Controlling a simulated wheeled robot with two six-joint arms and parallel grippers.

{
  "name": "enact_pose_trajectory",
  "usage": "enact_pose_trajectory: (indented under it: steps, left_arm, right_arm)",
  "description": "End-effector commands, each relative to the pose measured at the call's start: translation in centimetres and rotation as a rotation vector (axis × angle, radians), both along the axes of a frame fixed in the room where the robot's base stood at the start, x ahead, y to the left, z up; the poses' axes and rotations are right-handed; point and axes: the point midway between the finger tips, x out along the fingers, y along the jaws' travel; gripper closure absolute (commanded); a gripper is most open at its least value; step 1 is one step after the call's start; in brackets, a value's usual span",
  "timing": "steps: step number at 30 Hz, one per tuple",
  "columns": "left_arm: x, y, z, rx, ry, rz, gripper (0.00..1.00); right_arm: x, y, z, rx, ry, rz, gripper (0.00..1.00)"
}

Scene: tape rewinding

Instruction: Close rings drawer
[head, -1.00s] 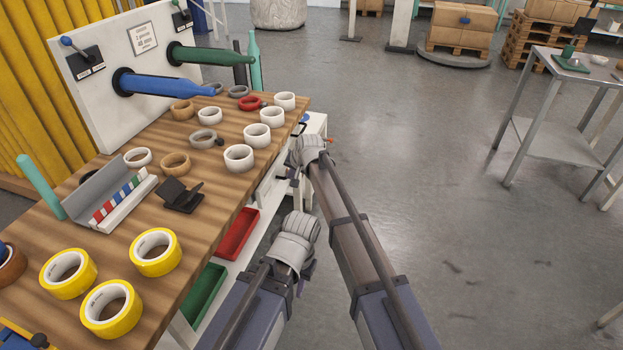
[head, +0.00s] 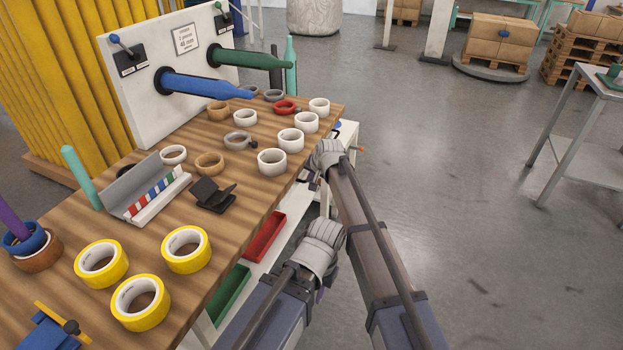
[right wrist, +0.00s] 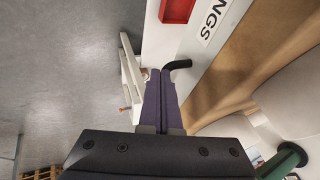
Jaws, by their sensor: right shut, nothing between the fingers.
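The rings drawer's white front (right wrist: 190,40) shows in the right wrist view under the wooden bench edge, with a label cut off to "NGS" (right wrist: 213,20). A black handle (right wrist: 178,65) sticks out beside it. My right gripper (right wrist: 157,73) is shut and empty, its purple fingers beside the handle; I cannot tell whether they touch it. In the head view my grey arm joints and links cover much of the bench front, so how far the drawer stands out is unclear. My left gripper is not clearly seen.
The wooden bench (head: 120,220) carries yellow tape rolls (head: 186,249), white rolls (head: 272,162) and a black stand (head: 212,195). A red bin (head: 264,238) and a green bin (head: 229,294) sit below its edge. Floor to the right is clear up to a metal table (head: 580,130).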

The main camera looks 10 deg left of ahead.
Motion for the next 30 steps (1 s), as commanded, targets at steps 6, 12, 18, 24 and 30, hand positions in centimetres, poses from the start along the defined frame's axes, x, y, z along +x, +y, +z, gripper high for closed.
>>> enact_pose_trajectory:
  steps: [6, 12, 18, 24, 30]
  left_arm:
    - [0.0, 0.0, 0.9, 0.0, 0.0, 0.0, 0.73]
    - [0.0, 0.0, 3.5, 0.0, 0.0, 0.0, 0.73]
    - [0.0, 0.0, 6.5, 0.0, 0.0, 0.0, 0.73]
    - [0.0, 0.0, 9.0, 0.0, 0.0, 0.001, 0.73]
    - [0.0, 0.0, 9.6, 0.0, 0.0, 0.001, 0.73]
  right_arm:
    - [-1.0, -2.0, 0.9, -0.002, 0.001, -0.003, 1.0]
    - [-2.4, -3.5, 3.4, -0.002, 0.001, -0.002, 1.0]
    - [-4.0, -4.5, 6.5, -0.003, 0.001, -0.002, 1.0]
    - [-5.4, -5.4, 8.9, -0.003, 0.001, -0.002, 1.0]
    - [-5.9, -5.7, 9.5, -0.004, 0.001, -0.002, 1.0]
